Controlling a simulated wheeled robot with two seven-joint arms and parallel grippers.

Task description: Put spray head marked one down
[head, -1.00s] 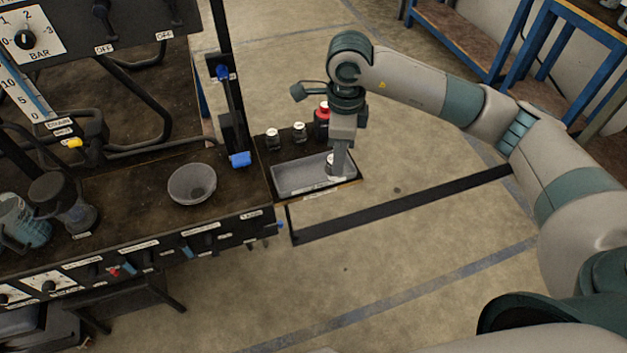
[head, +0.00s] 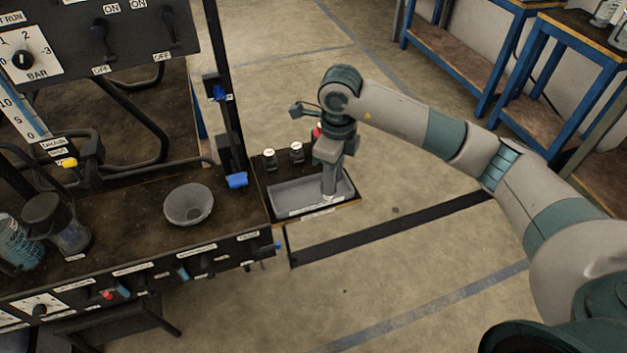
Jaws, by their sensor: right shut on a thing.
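My right gripper (head: 329,190) points down over the right part of a grey tray (head: 290,199) at the bench's right end. It is shut on a small spray head, which is mostly hidden by the fingers; only a pale bit shows at the fingertips. I cannot read its mark, nor tell whether it touches the tray floor. Two dark spray heads with white tops, a left one (head: 269,160) and a right one (head: 296,153), stand behind the tray. A red item (head: 317,132) behind my gripper is mostly hidden. My left gripper is not in view.
A black post with blue clamps (head: 236,180) rises beside the tray's left end. Jars (head: 68,225) stand at far left. Open floor lies to the right.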

